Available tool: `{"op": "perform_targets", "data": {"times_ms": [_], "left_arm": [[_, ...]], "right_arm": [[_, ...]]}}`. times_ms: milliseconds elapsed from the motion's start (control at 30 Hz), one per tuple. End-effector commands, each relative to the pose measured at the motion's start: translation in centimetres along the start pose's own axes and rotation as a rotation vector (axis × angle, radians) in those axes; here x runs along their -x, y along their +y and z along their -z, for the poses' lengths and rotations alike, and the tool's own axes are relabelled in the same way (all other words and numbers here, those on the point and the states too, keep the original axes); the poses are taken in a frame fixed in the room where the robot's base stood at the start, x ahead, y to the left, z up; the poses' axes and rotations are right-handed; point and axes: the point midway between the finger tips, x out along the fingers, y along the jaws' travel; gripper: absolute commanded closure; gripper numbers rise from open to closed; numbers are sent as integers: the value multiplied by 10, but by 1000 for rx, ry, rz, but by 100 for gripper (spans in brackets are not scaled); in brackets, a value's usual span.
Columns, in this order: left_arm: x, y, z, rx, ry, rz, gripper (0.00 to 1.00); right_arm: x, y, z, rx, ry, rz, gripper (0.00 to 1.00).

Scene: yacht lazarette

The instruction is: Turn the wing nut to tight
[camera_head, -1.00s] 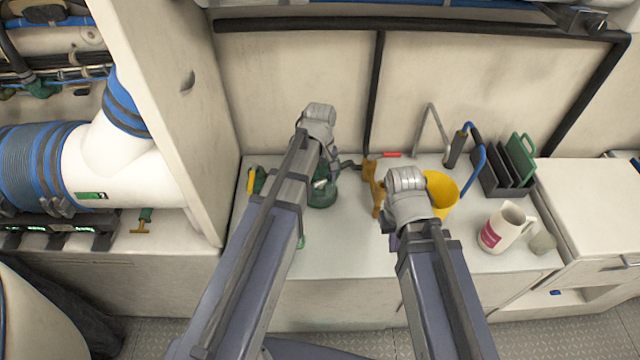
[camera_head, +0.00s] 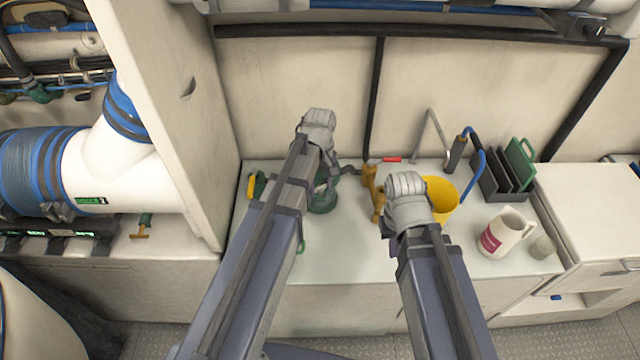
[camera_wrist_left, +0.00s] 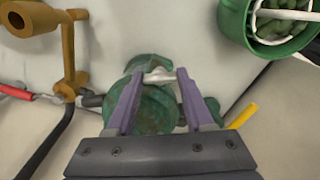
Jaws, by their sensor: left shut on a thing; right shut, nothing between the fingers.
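The green round fitting (camera_head: 323,203) stands on the white counter at centre left, partly hidden behind my left arm. In the left wrist view the green fitting (camera_wrist_left: 155,108) lies beneath my fingers, with a pale wing nut (camera_wrist_left: 158,76) at its top. My left gripper (camera_wrist_left: 160,78) is shut on the wing nut, one purple finger on each side of it. In the head view my left wrist and arm hide the grip. My right gripper (camera_head: 394,244) is shut and empty over the counter, mostly hidden by its own wrist.
An ochre bracket (camera_head: 374,190) and a yellow bucket (camera_head: 443,195) stand close to my right wrist. A white jug (camera_head: 505,234), a dark rack (camera_head: 502,181) and a blue-handled tool (camera_head: 457,151) are further right. The counter's front middle (camera_head: 345,260) is clear.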

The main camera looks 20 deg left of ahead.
Motion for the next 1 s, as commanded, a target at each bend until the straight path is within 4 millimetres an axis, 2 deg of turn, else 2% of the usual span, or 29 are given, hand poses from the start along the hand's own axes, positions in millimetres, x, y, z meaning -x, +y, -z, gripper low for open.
{"op": "perform_targets", "data": {"times_ms": [167, 500, 933, 967, 1000], "left_arm": [[0, 0, 0, -84, 0, 0, 100], [0, 0, 0, -434, 0, 0, 100], [0, 0, 0, -495, 0, 0, 100], [0, 0, 0, -494, 0, 0, 46], [0, 0, 0, -494, 0, 0, 42]], "right_arm": [[0, 0, 0, 0, 0, 0, 100], [0, 0, 0, 0, 0, 0, 100], [0, 0, 0, 0, 0, 0, 100], [0, 0, 0, 0, 0, 0, 100], [0, 0, 0, 0, 0, 0, 100]]}}
